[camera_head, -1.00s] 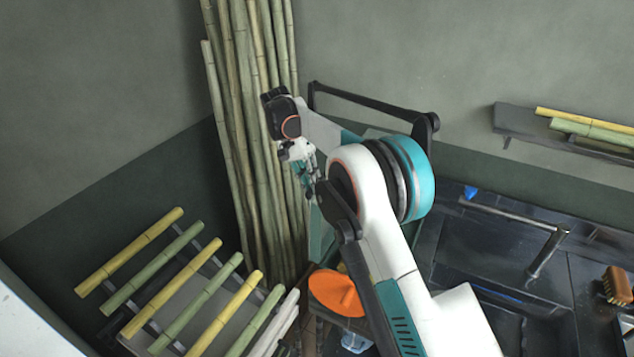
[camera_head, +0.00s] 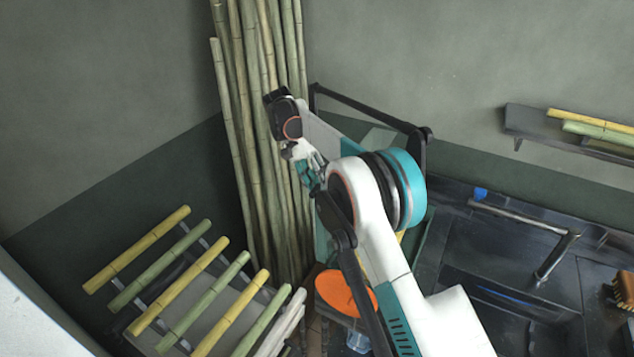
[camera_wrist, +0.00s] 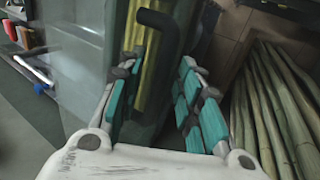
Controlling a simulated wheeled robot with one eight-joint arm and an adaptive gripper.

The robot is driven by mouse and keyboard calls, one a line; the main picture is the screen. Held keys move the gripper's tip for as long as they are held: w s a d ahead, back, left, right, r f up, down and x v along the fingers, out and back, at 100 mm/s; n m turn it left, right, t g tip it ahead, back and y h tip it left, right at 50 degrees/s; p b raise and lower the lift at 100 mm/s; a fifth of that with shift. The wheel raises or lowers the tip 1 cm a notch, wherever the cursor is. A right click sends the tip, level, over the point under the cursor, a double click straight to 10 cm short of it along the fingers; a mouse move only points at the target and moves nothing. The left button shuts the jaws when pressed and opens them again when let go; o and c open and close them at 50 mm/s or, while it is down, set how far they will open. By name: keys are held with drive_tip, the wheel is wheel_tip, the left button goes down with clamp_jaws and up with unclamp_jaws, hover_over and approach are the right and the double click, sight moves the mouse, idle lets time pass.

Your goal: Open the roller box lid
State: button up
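My gripper (camera_head: 308,172) is at the press, in front of the cane bundle. In the wrist view its two teal-padded fingers (camera_wrist: 157,98) are apart. A dark bent bar (camera_wrist: 160,50), which looks like a handle, stands between them, with gaps visible beside it. A yellow roller-like part (camera_wrist: 138,50) shows behind the bar. A clear, greyish panel (camera_wrist: 80,70), perhaps the roller box lid, lies left of the fingers. In the head view, a pale panel (camera_head: 381,139) shows behind my arm, which hides most of the press; I cannot tell how far the lid is raised.
Tall canes (camera_head: 262,140) lean in the corner just beyond my gripper. A slatted rack with cut canes (camera_head: 180,285) is at lower left. An orange disc (camera_head: 345,292) is below my arm. A dark sink counter (camera_head: 500,260) and wall shelf (camera_head: 530,122) are at right.

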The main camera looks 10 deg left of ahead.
drive_tip(key=shift+a+r, duration=0.1)
wheel_tip(320, 180, up, 10)
idle(0.5)
